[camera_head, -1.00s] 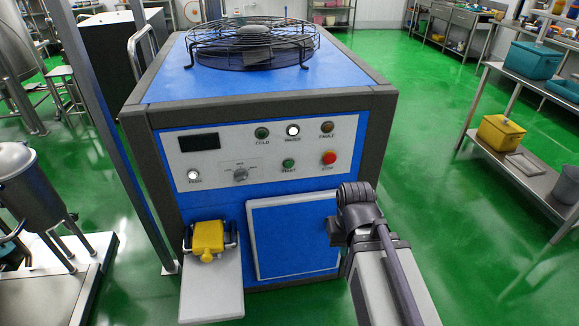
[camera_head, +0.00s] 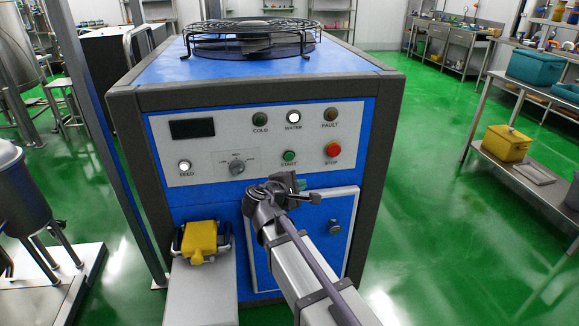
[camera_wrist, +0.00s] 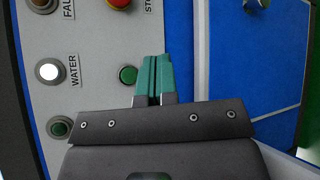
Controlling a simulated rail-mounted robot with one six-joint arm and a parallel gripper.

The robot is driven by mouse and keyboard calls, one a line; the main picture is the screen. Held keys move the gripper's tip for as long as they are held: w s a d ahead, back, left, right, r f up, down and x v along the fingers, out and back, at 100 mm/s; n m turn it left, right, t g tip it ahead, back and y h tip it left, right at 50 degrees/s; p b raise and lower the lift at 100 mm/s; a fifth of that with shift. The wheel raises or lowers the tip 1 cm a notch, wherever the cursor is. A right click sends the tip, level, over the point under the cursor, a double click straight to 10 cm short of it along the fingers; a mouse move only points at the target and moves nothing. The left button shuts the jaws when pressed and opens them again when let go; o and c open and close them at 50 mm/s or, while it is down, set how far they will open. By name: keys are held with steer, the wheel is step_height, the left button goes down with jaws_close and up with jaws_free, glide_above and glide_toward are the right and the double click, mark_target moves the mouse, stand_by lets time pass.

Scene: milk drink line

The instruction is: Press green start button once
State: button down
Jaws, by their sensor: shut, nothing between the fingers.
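The green START button (camera_head: 289,156) sits low on the white control panel (camera_head: 215,158), between the grey selector knob and the red STOP button. My gripper (camera_head: 300,183) is in front of the machine, a little below the button in the head view. In the wrist view its teal fingers (camera_wrist: 155,58) are shut together with nothing between them, near the panel's edge. I see no contact with the button; the exact gap cannot be told.
The red STOP button (camera_head: 333,149) is right of START. The selector knob (camera_head: 237,168) is left of it. The COLD (camera_head: 260,119), lit WATER (camera_head: 293,117) and FAULT (camera_head: 330,115) lamps are above. A yellow-covered device (camera_head: 199,240) sits below left.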

mark_target(291, 160)
steer(key=shift+w+a+r+n+t, duration=0.15)
steer(key=shift+w+r+n+t, duration=0.2)
steer(key=shift+r+n+t, duration=0.45)
steer(key=shift+f+g, duration=0.15)
steer(key=shift+g, duration=0.15)
steer(key=shift+w+a, duration=0.15)
steer(key=shift+w, duration=1.3)
steer(key=shift+w+a, duration=0.15)
steer(key=shift+w, duration=1.3)
steer(key=shift+w+a, duration=0.15)
steer(key=shift+w, duration=1.3)
steer(key=shift+w, duration=0.15)
steer(key=shift+w, duration=0.3)
steer(key=shift+w+a, duration=0.1)
steer(key=shift+w, duration=0.3)
steer(key=shift+s, duration=0.85)
